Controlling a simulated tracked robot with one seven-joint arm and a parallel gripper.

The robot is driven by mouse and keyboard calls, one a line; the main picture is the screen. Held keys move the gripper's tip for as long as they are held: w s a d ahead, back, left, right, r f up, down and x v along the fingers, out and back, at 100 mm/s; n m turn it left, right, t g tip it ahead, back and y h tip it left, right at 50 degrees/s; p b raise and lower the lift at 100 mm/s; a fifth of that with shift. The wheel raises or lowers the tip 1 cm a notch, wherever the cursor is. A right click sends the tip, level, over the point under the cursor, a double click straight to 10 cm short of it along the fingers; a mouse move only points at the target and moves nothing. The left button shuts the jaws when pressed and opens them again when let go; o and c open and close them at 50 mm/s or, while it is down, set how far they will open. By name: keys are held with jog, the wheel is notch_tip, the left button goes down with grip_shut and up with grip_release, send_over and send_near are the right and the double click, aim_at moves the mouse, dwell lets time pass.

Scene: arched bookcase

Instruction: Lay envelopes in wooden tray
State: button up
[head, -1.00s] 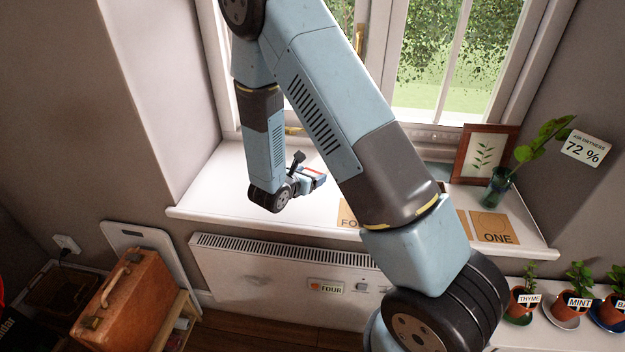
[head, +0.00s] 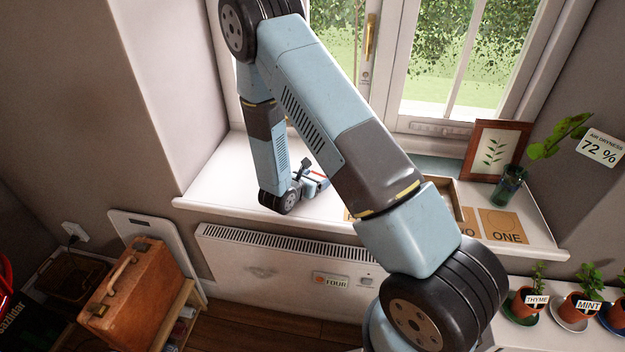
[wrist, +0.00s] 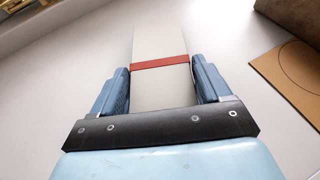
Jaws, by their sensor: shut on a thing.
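My gripper (wrist: 160,88) is shut on a long, pale, flat bundle (wrist: 159,45) with a red band across it, seen in the wrist view. It looks like the envelopes. The bundle sticks out forward between the two blue fingers. In the head view my gripper (head: 318,180) is low over the white windowsill, left of the middle, and the red band shows there as a small strip. I cannot tell whether the bundle touches the sill. A wooden tray (head: 457,203) seems to stand on the sill to the right, mostly hidden behind my arm.
Brown cards marked with numbers, one reading ONE (head: 503,226), lie on the sill (head: 222,182) at right. A framed leaf picture (head: 495,150) and a glass vase (head: 510,185) stand behind them. A panel heater (head: 265,262) is below. The sill's left part looks clear.

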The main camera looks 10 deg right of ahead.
jog(key=o, duration=1)
